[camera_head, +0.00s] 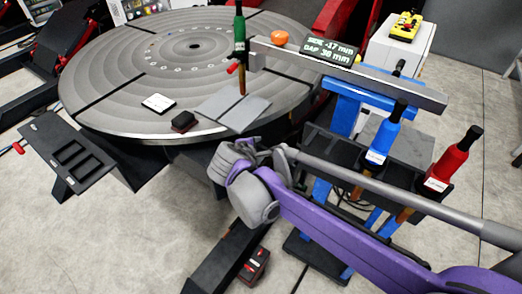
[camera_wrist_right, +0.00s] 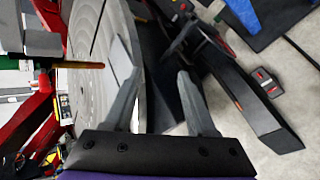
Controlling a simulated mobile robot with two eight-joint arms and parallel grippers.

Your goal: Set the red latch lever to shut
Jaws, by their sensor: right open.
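I cannot make out with certainty which red part is the latch lever. A small red piece (camera_head: 232,69) shows beside the green-handled tool at the rim of the round grey turntable (camera_head: 105,62). A red-ended rod (camera_head: 18,148) shows at the far left edge. My right gripper (camera_head: 235,160) is in front of the turntable's near rim, its fingers hard to make out in the head view. In the right wrist view (camera_wrist_right: 150,72) its two grey fingers are spread apart with nothing between them. The area behind the gripper is hidden. My left gripper is not in view.
A grey beam (camera_head: 390,88) with a small display (camera_head: 332,50) stands at the right. Blue (camera_head: 384,138) and red (camera_head: 455,160) handled tools stand in a rack there. A dark slotted tray (camera_head: 75,157) is at the left. A red and black pedal box (camera_head: 253,267) lies on the floor.

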